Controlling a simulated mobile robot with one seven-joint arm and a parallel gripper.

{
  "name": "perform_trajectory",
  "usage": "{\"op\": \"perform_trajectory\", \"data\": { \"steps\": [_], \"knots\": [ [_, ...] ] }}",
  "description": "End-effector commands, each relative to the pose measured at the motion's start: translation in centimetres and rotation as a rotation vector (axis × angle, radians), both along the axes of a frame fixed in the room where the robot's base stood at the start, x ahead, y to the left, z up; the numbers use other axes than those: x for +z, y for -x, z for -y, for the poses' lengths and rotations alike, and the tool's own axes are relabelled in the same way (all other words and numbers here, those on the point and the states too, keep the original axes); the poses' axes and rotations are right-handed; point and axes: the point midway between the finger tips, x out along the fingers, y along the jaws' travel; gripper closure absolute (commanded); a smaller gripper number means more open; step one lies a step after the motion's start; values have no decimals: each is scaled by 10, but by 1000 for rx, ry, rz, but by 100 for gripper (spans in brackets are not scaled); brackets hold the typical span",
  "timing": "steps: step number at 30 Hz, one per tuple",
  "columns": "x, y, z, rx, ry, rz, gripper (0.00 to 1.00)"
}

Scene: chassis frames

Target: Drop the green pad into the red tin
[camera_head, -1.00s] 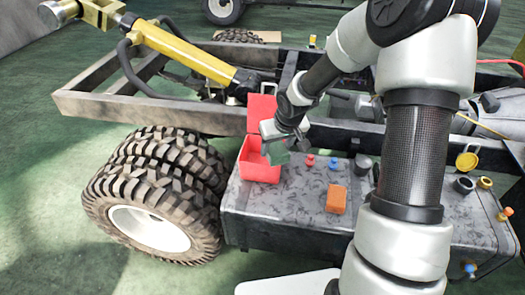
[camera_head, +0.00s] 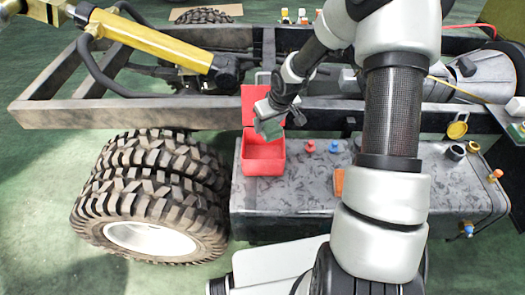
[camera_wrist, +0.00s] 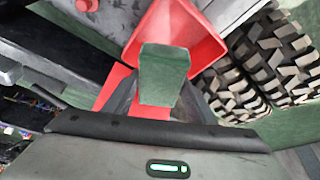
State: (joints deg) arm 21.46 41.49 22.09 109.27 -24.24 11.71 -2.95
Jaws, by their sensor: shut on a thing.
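The red tin (camera_head: 264,164) stands with its lid (camera_head: 254,104) raised at the back, on the left end of the grey tank top. It also shows in the wrist view (camera_wrist: 203,38), behind the pad. My gripper (camera_head: 270,117) is shut on the green pad (camera_head: 270,129). In the head view the pad overlaps the rear of the tin's opening, in front of the lid. In the wrist view the pad (camera_wrist: 163,75) sits between the fingers, with the tin beyond it. The pad appears above the tin; its exact height cannot be told.
Large tyres (camera_head: 150,190) stand left of the grey tank top (camera_head: 290,195). A red knob (camera_head: 309,147), a blue knob (camera_head: 335,147) and a partly hidden orange block (camera_head: 339,182) lie to the right. The chassis rail (camera_head: 130,115) runs behind.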

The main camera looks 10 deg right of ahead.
Motion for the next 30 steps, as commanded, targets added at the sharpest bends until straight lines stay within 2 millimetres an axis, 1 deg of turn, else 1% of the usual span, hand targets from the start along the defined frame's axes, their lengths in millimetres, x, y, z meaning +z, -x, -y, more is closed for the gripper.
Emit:
{"op": "perform_trajectory", "data": {
  "steps": [5, 15, 19, 26, 27, 29, 30],
  "knots": [
    [-14, 0, 0, 1, 0, 0, 68],
    [-53, 0, 0, 1, 0, 1, 68],
    [-59, 0, 0, 0, 0, 1, 68],
    [-58, 0, 0, 0, 0, 1, 68],
    [-58, 0, 0, 0, 0, 1, 48],
    [-58, 0, 0, 0, 0, 1, 38],
    [-58, 0, 0, 0, 0, 1, 31]
  ]
}}
